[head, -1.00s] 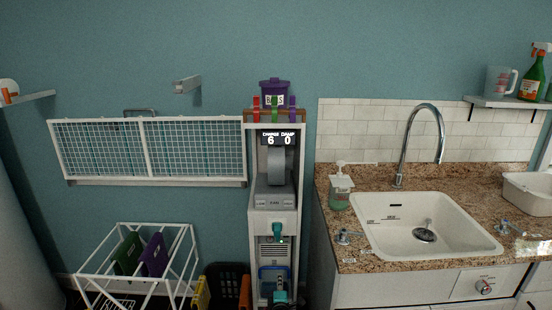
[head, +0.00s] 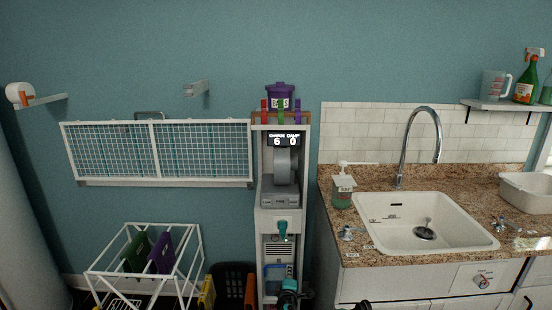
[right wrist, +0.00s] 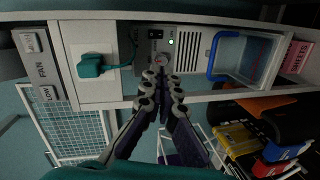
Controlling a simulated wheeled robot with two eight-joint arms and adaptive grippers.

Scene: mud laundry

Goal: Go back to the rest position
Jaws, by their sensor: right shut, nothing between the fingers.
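My right gripper (right wrist: 165,82) is shut and empty in the right wrist view. In the head view, my right gripper (head: 288,291) shows at the bottom edge, in front of the lower part of the same cabinet. My left gripper is not in view.
The cabinet has a teal plug (right wrist: 91,65) and a blue-handled bin (right wrist: 238,56). A white rack (head: 190,262) with folded cloths and a dark basket (head: 232,281) stand to its left. The counter (head: 330,180) with a sink (head: 375,212) is to the right.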

